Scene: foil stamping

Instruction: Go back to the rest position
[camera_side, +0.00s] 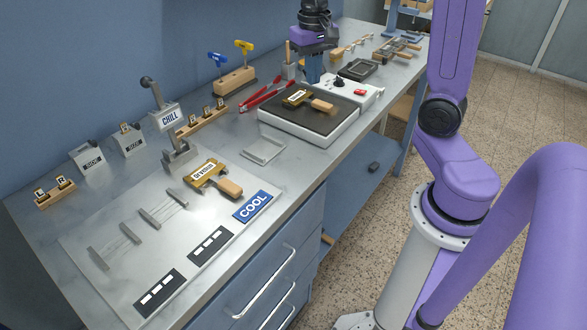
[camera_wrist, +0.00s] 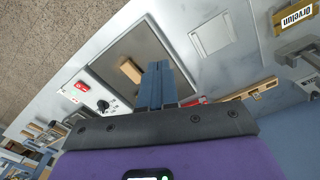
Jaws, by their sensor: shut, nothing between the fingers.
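A brass stamp with a wooden handle (camera_side: 323,106) lies on the plate, apart from the fingers. In the wrist view its handle (camera_wrist: 130,69) shows left of the fingers, and its brass head is hidden. No marked rest position shows.
A second brass stamp (camera_side: 206,174) lies near the blue COOL sign (camera_side: 253,206). Red tongs (camera_side: 262,94) lie left of the plate. A dark tray (camera_side: 357,69) sits beyond the plate.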

